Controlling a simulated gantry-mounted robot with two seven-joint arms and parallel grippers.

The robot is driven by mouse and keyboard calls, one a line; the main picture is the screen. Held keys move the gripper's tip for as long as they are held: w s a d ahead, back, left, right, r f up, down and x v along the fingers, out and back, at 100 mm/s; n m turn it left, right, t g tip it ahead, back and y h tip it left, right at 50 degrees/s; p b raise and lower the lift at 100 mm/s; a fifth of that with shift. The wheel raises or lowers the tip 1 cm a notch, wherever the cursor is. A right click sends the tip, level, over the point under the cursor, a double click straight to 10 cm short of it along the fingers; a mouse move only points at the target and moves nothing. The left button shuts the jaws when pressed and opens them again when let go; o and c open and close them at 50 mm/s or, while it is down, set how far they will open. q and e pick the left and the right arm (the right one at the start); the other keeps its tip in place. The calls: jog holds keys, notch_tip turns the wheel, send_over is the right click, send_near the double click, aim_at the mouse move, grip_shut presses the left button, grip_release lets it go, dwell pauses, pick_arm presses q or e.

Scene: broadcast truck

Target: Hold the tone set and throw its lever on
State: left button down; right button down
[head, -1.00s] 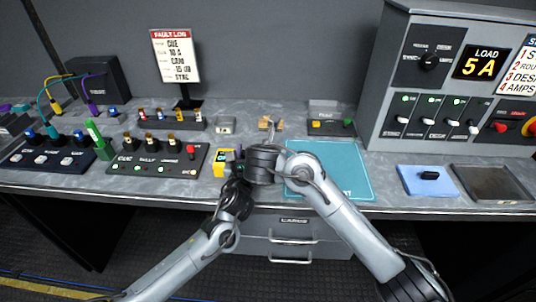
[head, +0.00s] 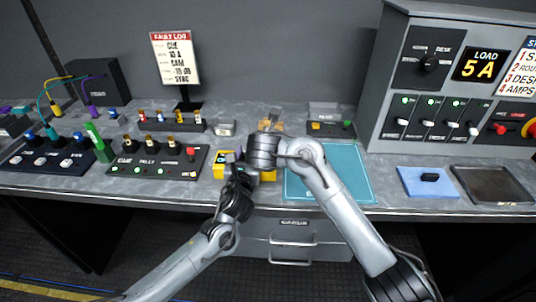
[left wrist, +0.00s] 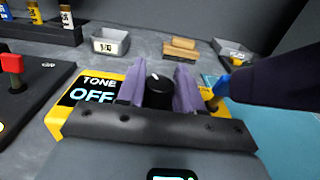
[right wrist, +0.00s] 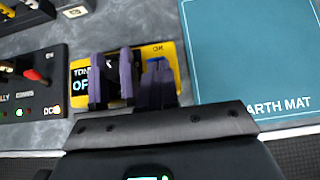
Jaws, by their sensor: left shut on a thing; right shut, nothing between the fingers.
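The tone set is a yellow box (left wrist: 50,122) whose display reads "TONE OFF" (left wrist: 90,90), with a black knob (left wrist: 159,92) on top and a blue lever. My left gripper (left wrist: 160,80) is shut on the tone set at its knob, one purple finger on each side. The lever's blue part (right wrist: 155,64) shows just beyond my right gripper (right wrist: 157,82), which is shut and empty over the right end of the box. Whether the fingers touch the lever I cannot tell. In the head view my wrists hide much of the tone set (head: 220,172).
A teal earth mat (head: 345,165) lies right of the tone set. A black panel (head: 130,165) with several knobs stands close on its left. Behind are a small grey box (head: 225,128) and a wooden block (left wrist: 181,46). A blue pad (head: 415,187) lies further right.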

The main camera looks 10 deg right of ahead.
pick_arm(q)
jog(key=shift+a, duration=0.1)
pick_arm(e)
jog(key=shift+w+d+f+g, duration=0.15)
jog(key=shift+w+g, duration=0.25)
jog(key=shift+g, duration=0.4)
pick_arm(q)
jog(key=shift+w, duration=0.1)
pick_arm(e)
jog(key=shift+w+g, duration=0.15)
jog(key=shift+g, duration=0.15)
jog(key=shift+d, duration=0.1)
jog(key=shift+r, duration=0.2)
jog(key=shift+r, duration=0.1)
jog(key=shift+r, duration=0.8)
jog(key=w+d+r+v, duration=0.1)
jog(key=v, duration=0.8)
jog(key=shift+a+r, duration=0.35)
jog(key=shift+r, duration=0.05)
